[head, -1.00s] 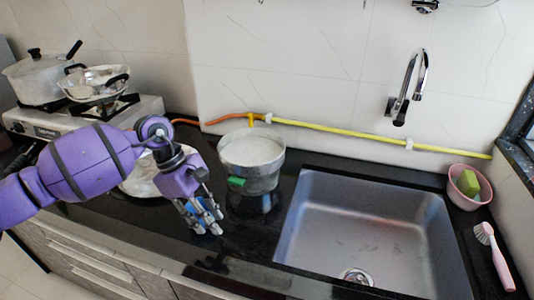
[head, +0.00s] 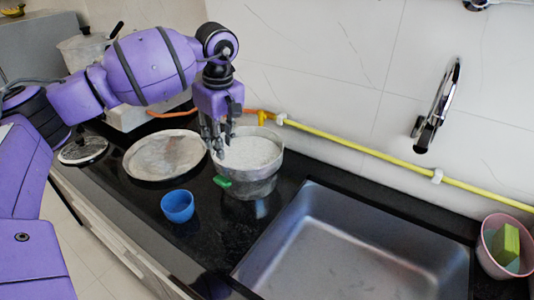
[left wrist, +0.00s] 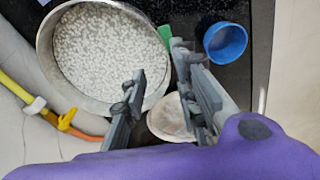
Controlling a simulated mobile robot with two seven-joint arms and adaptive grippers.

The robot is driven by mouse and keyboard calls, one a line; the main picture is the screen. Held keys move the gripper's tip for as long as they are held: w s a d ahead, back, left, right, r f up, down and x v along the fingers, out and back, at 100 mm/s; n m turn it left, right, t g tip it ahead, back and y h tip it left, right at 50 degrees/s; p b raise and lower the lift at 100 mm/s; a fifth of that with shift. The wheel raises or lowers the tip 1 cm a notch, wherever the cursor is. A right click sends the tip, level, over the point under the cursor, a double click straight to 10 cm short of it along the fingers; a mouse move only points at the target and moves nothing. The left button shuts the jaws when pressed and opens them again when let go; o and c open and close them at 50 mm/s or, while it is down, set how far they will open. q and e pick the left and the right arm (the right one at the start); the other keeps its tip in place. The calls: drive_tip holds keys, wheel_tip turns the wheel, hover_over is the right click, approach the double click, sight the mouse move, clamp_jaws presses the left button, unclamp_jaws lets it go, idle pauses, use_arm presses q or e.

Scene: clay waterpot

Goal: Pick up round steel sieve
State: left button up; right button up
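The round steel sieve (head: 250,153) stands on the black counter, left of the sink, with a white speckled surface inside its rim and a green piece (head: 222,181) low on its near side. In the left wrist view the sieve (left wrist: 95,50) fills the upper left. My left gripper (head: 216,146) points down at the sieve's left rim. Its fingers (left wrist: 158,68) are apart, one over the sieve's inside and one outside, with the rim between them in the picture. I cannot tell whether they touch it. My right gripper is not in view.
A blue cup (head: 178,206) stands in front of the sieve. A pale round plate (head: 165,155) and a lid (head: 83,150) lie to the left. The steel sink (head: 350,245) is on the right; a yellow pipe (head: 360,150) runs along the wall behind.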

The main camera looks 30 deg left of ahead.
sight(221, 170)
use_arm(q)
drive_tip(key=f, duration=0.3)
drive_tip(key=a+f+p, duration=0.1)
drive_tip(key=f, duration=0.3)
drive_tip(key=shift+a+f, duration=0.2)
drive_tip(key=shift+c, duration=0.5)
clamp_jaws()
